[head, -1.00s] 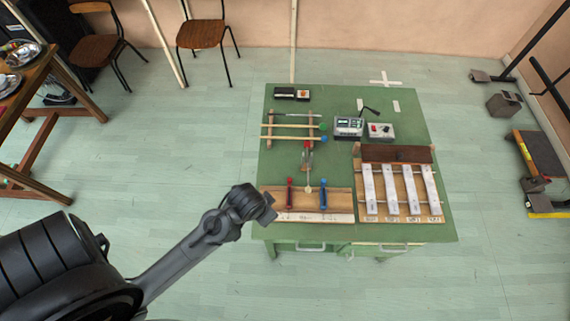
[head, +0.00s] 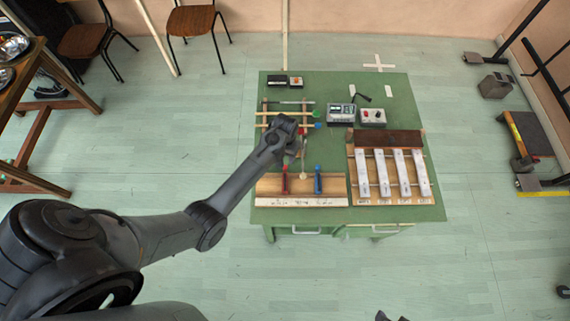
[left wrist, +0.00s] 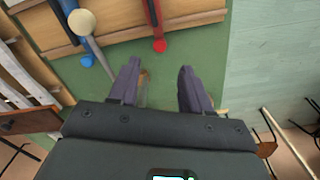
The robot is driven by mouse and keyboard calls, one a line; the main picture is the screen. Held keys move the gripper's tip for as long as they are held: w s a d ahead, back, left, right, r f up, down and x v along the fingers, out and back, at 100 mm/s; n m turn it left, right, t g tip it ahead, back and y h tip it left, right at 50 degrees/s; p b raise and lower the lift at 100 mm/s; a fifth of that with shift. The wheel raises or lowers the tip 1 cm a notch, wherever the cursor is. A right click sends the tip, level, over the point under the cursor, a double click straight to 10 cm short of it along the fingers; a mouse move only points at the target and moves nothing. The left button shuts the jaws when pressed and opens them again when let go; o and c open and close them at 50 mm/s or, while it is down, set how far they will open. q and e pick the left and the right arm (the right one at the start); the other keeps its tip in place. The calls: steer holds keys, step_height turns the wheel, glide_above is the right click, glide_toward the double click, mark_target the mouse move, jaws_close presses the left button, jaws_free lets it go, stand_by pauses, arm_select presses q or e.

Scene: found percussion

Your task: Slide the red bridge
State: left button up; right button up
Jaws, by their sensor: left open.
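The red bridge (head: 285,180) stands on the wooden board (head: 268,188) at the table's front left. In the left wrist view, the red bridge (left wrist: 158,30) lies just beyond my fingertips. A blue bridge (head: 318,182) stands to its right on the same board; it also shows in the left wrist view (left wrist: 70,18). My left gripper (head: 296,148) is over the table behind the board, partly hidden by its own wrist. In the left wrist view its fingers (left wrist: 159,76) are apart with nothing between them, off the red bridge. My right gripper is not recognisable.
A stick with a pale ball (left wrist: 82,22) shows near the blue bridge. White bars (head: 382,174) lie on a wooden frame at right. Two small devices (head: 341,113) stand behind. Dark pieces (head: 383,316) at the bottom edge cannot be identified.

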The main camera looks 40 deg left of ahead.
mark_target(285, 166)
arm_select(q)
step_height(285, 166, down, 8)
steer(key=shift+r+b, duration=0.1)
steer(key=shift+b, duration=0.45)
jaws_close()
